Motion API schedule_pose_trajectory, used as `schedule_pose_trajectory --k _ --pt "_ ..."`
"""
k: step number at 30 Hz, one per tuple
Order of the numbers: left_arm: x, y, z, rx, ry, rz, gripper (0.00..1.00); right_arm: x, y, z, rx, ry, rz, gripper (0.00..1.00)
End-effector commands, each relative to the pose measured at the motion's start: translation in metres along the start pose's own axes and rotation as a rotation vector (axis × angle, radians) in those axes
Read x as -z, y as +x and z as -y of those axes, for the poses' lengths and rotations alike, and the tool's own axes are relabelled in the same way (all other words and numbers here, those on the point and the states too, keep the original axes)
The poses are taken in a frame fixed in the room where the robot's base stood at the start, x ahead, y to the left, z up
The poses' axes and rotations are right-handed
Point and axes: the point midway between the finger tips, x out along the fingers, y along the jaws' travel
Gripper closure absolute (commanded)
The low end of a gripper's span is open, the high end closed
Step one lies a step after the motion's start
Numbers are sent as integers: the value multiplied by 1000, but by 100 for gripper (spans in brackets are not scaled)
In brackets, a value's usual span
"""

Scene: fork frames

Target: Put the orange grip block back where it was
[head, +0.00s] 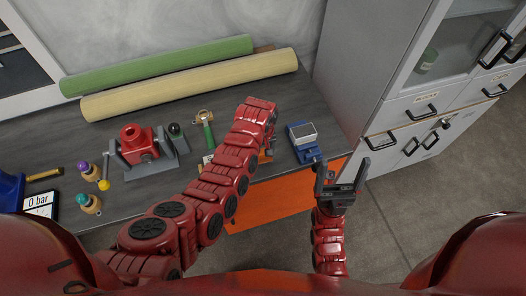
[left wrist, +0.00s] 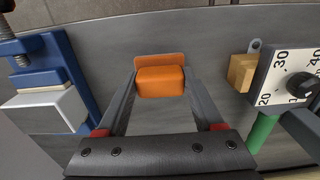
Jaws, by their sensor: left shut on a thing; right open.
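The orange grip block (left wrist: 160,82) sits between the fingertips of my left gripper (left wrist: 161,90) in the left wrist view, with the grey bench top below it. I cannot tell whether it touches the bench. In the head view my left arm reaches over the bench and mostly hides this gripper; a bit of orange shows beneath its end. My left gripper is shut on the block. My right gripper (head: 342,170) is open and empty, in front of the bench's right end.
A blue vise-like device (head: 303,142) with a light block stands right of my left gripper. A green-handled tool (head: 207,130) and a red device on a grey stand (head: 136,145) are to its left. Green (head: 160,66) and cream rolls (head: 190,84) lie behind. A grey cabinet (head: 375,75) stands right.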

Motion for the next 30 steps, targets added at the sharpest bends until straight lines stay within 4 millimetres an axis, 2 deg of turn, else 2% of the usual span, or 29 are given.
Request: schedule_pose_trajectory --k 3,15,16,20,21,30 --pt "0 6 1 2 1 1 100 1 7 0 0 0 0 13" --pt "0 15 0 -1 0 0 100 0 1 0 0 0 0 13" --pt "0 14 0 -1 0 0 28 0 2 0 0 0 0 13" --pt "0 14 0 -1 0 0 4 0 3 0 0 0 0 13" --pt "0 14 0 -1 0 0 1 0 3 0 0 0 0 13" --pt "0 11 0 0 0 0 1 1 5 0 0 0 0 13"
